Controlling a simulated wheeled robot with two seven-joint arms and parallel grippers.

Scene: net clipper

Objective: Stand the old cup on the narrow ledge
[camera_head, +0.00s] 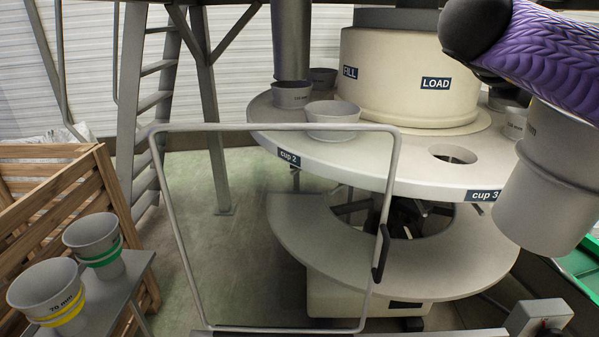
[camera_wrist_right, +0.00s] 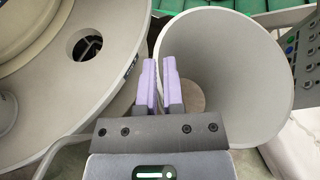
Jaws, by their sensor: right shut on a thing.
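A grey tapered cup (camera_head: 550,180) hangs at the right of the head view, tilted, below my purple right arm. In the right wrist view my right gripper (camera_wrist_right: 160,78) is shut on the wall of this cup (camera_wrist_right: 240,70), one finger inside and one outside; I look into its wide mouth. The round turntable (camera_head: 400,172) has an empty hole by the "cup 3" label. Below it is a curved grey ledge (camera_head: 330,245); I cannot tell whether this is the narrow ledge. My left gripper is out of view.
A wire guard frame (camera_head: 395,170) with a black handle stands in front of the turntable. Other cups sit in the turntable. Two banded cups (camera_head: 92,235) stand on a small shelf (camera_head: 130,275) at left, beside a wooden crate (camera_head: 50,200). A green tray (camera_head: 578,265) is at right.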

